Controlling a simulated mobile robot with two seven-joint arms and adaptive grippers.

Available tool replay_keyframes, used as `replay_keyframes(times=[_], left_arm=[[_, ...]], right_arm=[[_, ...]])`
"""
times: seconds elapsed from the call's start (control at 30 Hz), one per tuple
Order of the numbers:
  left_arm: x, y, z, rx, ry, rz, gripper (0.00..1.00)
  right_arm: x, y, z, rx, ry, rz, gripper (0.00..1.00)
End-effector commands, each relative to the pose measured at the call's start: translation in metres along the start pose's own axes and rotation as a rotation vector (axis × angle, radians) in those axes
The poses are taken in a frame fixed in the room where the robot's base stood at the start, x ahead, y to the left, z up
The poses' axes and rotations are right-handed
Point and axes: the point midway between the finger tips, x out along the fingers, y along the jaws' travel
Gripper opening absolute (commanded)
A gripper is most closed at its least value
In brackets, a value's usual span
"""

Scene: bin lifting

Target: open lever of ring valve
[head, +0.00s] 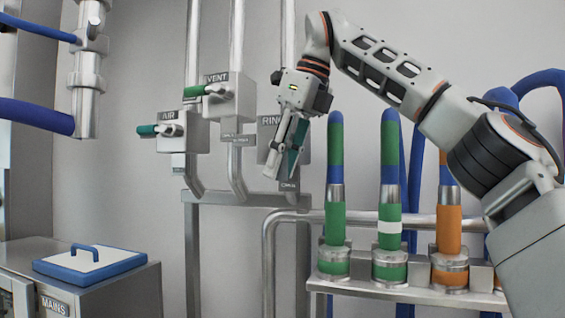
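The ring valve is a grey box (266,128) on the wall pipework, with a label that reads "RIN" before my gripper cuts it off. My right gripper (281,170) hangs in front of it, fingers pointing down, and covers much of its front. Dark green shows along the fingers; I cannot tell if this is the valve's lever or part of the gripper. The fingertips look a little apart, but whether something is held between them is unclear. My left gripper is out of view.
The vent valve (230,100) and air valve (186,133) stand to the left, their green levers pointing left. Green and orange hose couplings (389,232) stand on a rack below right. A blue-rimmed lid (90,262) lies on a cabinet at lower left.

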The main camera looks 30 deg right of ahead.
Motion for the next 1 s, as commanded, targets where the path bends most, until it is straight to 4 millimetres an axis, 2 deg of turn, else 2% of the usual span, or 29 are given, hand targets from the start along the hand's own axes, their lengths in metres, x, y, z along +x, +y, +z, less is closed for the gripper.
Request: replay_keyframes(times=[0.17,0.5,1.0], left_arm=[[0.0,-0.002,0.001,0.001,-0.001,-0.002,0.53],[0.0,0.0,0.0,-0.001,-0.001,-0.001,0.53],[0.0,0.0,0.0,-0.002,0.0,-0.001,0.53]], right_arm=[[-0.008,0.0,0.001,0.0,-0.001,-0.003,0.34],[-0.054,0.001,0.0,0.003,-0.004,-0.004,0.34],[-0.075,0.0,0.0,0.001,-0.001,0.0,0.34]])
